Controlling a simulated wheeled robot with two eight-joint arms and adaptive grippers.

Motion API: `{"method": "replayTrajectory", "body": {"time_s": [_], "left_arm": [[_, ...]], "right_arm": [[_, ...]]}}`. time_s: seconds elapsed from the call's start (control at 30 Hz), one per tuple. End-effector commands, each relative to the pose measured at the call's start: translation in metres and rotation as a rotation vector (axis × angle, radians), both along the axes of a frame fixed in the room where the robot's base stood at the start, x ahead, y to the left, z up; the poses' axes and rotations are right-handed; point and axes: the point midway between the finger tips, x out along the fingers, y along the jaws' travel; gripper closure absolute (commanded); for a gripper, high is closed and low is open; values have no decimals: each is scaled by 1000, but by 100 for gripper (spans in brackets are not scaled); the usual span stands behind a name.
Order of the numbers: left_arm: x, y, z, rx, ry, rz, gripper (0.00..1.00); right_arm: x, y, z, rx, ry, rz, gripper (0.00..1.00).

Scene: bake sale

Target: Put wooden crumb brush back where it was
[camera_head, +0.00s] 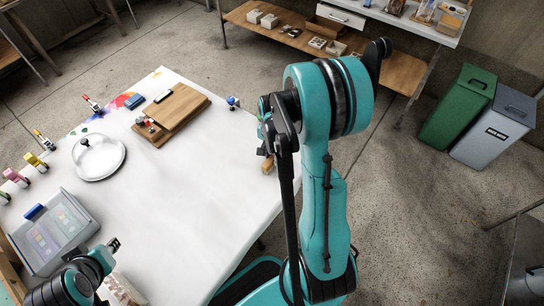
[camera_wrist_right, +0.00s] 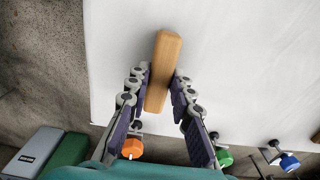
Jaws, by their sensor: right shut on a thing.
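The wooden crumb brush (camera_wrist_right: 165,65) shows in the wrist view as a plain tan block, slightly tilted. My right gripper (camera_wrist_right: 162,78) is shut on it, with a finger on each side. In the head view, the brush (camera_head: 268,165) is a small tan piece below my right gripper (camera_head: 266,148), near the right edge of the white table (camera_head: 195,200). My own arm hides part of this area. I cannot tell whether the brush touches the tabletop. My left gripper (camera_head: 113,244) is at the lower left over the table, away from the brush; its jaw opening is unclear.
A wooden board (camera_head: 185,105) lies at the back of the table, with a round white lid (camera_head: 99,157) left of it. A clear-lidded case (camera_head: 50,232) is at the left. The table's middle is clear. Green (camera_head: 458,105) and grey (camera_head: 493,130) bins stand right.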

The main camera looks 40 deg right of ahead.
Motion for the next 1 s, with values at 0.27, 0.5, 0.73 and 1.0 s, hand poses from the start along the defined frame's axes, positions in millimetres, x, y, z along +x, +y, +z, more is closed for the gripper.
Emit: {"method": "replayTrajectory", "body": {"time_s": [0.27, 0.5, 0.73, 1.0], "left_arm": [[0, 0, -3, 0, 0, 0, 72], [0, 0, -2, 0, 0, 0, 72], [0, 0, 14, 0, 0, 0, 72], [0, 0, 40, 0, 0, 0, 72]], "right_arm": [[0, 0, -3, 0, 0, 0, 58], [0, 0, -2, 0, 0, 0, 58], [0, 0, 28, 0, 0, 0, 58], [0, 0, 88, 0, 0, 0, 58]]}}
